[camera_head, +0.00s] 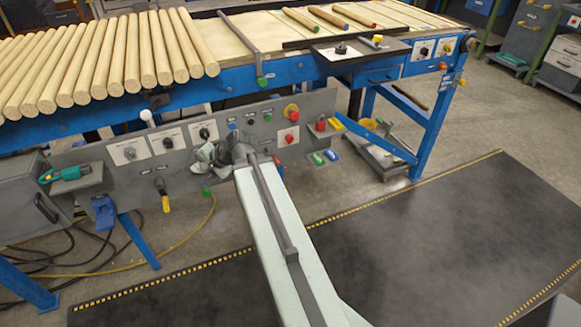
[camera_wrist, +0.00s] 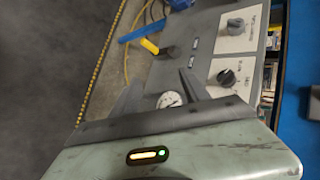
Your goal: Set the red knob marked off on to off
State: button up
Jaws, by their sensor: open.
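A red knob (camera_head: 289,138) sits on a white plate at the right part of the grey control panel (camera_head: 190,178). Its marking and setting are too small to read. No red knob shows in the wrist view.
A black knob (camera_wrist: 226,77) and a pale knob (camera_wrist: 235,25) on white plates lie beside the fingers. A yellow-handled lever (camera_head: 165,200) sticks out below the panel. Wood dowels (camera_head: 130,55) lie above.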

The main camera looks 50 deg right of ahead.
jog(key=d+f+m+t+h+b, duration=0.2)
jog(key=d+f+m+t+b, duration=0.35)
jog(key=d, duration=0.75)
jog(key=m+t+h+b, duration=0.3)
jog(key=m+h+b, duration=0.6)
jog(key=m+b, duration=0.75)
send_near(291, 141)
jog(key=w+m+p, duration=0.1)
jog(key=w, duration=0.1)
jog(key=shift+g, duration=0.25)
jog(key=x, duration=0.7)
jog(key=shift+w+d+r, duration=0.2)
jog(key=shift+d, duration=0.3)
jog(key=shift+a, duration=0.1)
grip_shut()
